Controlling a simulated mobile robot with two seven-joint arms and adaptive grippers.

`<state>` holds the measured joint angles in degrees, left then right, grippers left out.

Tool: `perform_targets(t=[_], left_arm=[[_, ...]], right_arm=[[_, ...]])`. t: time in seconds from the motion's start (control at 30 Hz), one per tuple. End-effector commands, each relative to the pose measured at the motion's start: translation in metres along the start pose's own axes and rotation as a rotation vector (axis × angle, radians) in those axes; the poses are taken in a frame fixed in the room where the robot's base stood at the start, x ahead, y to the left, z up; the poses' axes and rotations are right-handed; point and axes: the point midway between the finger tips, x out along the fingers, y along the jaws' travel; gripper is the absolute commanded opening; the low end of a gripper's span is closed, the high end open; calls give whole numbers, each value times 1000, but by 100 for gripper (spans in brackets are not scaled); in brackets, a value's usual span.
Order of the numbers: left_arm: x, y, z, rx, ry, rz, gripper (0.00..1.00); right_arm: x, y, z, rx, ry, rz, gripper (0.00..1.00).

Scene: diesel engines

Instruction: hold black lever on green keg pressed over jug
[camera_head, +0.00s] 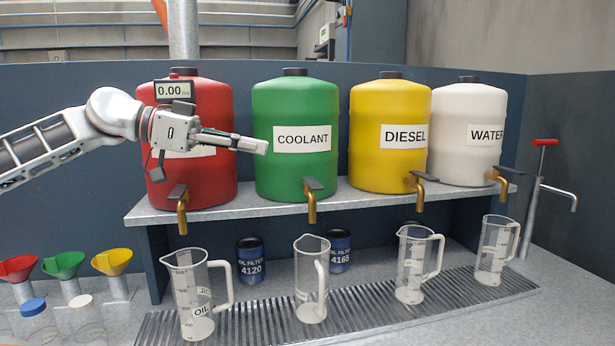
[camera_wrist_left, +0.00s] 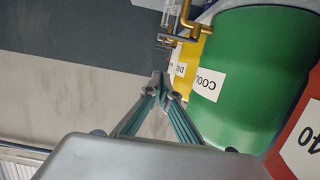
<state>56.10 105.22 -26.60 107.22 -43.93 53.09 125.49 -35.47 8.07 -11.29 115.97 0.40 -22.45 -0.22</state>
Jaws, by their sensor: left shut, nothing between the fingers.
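The green keg (camera_head: 295,115) labelled COOLANT stands on the shelf, second from the left. Its black lever (camera_head: 312,184) sits on top of the brass tap (camera_head: 311,208). A clear jug (camera_head: 311,290) with a handle stands below that tap on the grate. My left gripper (camera_head: 264,147) is shut and empty, pointing right in front of the keg's left side, above and left of the lever and apart from it. In the left wrist view the shut fingertips (camera_wrist_left: 160,85) show beside the green keg (camera_wrist_left: 265,75). My right gripper is not in view.
Red (camera_head: 218,130), yellow (camera_head: 390,110) and white (camera_head: 480,100) kegs share the shelf (camera_head: 250,208), each with a tap. More jugs stand on the grate (camera_head: 260,325). Oil filters (camera_head: 250,260) stand behind. Coloured funnels (camera_head: 63,265) are at the left.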

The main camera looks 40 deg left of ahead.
Motion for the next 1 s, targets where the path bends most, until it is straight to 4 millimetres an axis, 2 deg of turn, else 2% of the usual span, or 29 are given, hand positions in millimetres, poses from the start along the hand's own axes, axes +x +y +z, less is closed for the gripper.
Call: perform_targets(t=[0.23, 0.37, 1.0], left_arm=[[1, 0, 0, 1, 0, 1, 0], [8, 1, 0, 1, 0, 3, 0], [86, 1, -4, 2, 5, 4, 0]], right_arm=[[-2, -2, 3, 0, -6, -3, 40], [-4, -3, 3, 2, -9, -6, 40], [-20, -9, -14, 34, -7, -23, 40]])
